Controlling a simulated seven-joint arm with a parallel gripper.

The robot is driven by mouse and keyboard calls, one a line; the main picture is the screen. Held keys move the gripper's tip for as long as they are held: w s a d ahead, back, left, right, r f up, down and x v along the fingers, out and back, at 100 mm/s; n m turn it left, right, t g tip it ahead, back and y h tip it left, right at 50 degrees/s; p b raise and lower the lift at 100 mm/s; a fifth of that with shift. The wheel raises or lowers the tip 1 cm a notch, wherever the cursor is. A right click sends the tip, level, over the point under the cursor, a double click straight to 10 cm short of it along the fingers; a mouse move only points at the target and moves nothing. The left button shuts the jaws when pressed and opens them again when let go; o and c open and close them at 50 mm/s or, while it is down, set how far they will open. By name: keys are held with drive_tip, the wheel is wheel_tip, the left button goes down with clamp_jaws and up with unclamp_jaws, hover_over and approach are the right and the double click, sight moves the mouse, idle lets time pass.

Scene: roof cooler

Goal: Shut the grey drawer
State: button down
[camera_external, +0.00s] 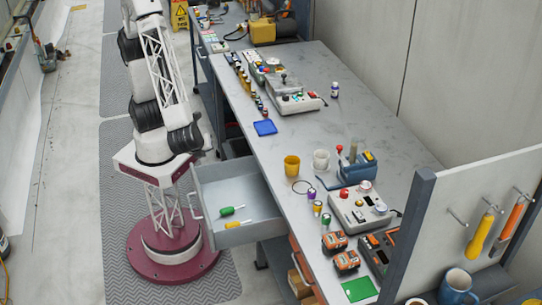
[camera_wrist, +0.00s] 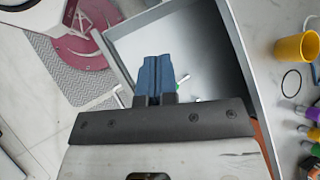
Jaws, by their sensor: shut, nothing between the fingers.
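The grey drawer (camera_external: 222,190) stands pulled out from under the left side of the workbench, with a pale handle (camera_external: 194,207) on its front. A green-handled tool (camera_external: 231,211) and a yellow-handled tool (camera_external: 237,224) lie inside it. In the wrist view the open drawer (camera_wrist: 190,50) fills the upper middle. My gripper (camera_wrist: 156,62) shows there with its blue fingers together and empty, in front of the drawer in the picture. The fingers hide part of the drawer and its contents. I cannot tell the gap between them. My gripper is not visible in the external view.
The workbench (camera_external: 300,135) carries a yellow cup (camera_external: 292,165), a white cup (camera_external: 321,159), a black ring (camera_external: 302,187) and control boxes near the drawer. My arm's maroon base stands left of the drawer. Floor mat (camera_external: 125,175) lies clear around it.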

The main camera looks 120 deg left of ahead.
sight(275, 210)
drive_tip(key=d+f+m+t+y, duration=0.1)
drive_tip(key=d+f+m+t, duration=0.1)
drive_tip(key=d+f, duration=0.2)
drive_tip(key=d+f+m+t+y, duration=0.1)
drive_tip(key=d+f+m+y, duration=0.1)
drive_tip(key=d+f+m, duration=0.1)
drive_tip(key=d+f+m+t+y, duration=0.1)
drive_tip(key=d+f+m+t, duration=0.1)
drive_tip(key=d+f, duration=0.2)
drive_tip(key=shift+w+d+f+m+t, duration=0.1)
drive_tip(key=shift+w+d+f, duration=0.05)
drive_tip(key=shift+d, duration=0.4)
drive_tip(key=shift+w+d+f+m+t, duration=0.1)
drive_tip(key=shift+d, duration=0.4)
drive_tip(key=shift+w+d+f+m+t, duration=0.1)
drive_tip(key=shift+w+d+f, duration=0.05)
drive_tip(key=shift+d, duration=0.4)
drive_tip(key=s+d+f+m+t, duration=0.5)
drive_tip(key=d+f+m+t, duration=0.2)
drive_tip(key=d+f, duration=0.5)
drive_tip(key=shift+s+d+f+m+t, duration=0.2)
drive_tip(key=shift+d+f+m+t, duration=0.15)
drive_tip(key=shift+t, duration=0.35)
drive_tip(key=shift+a, duration=0.15)
drive_tip(key=x, duration=1.3)
drive_tip(key=shift+w+a+f, duration=0.2)
drive_tip(key=shift+w+a, duration=0.05)
drive_tip(key=shift+w, duration=0.15)
drive_tip(key=shift+w+a, duration=0.1)
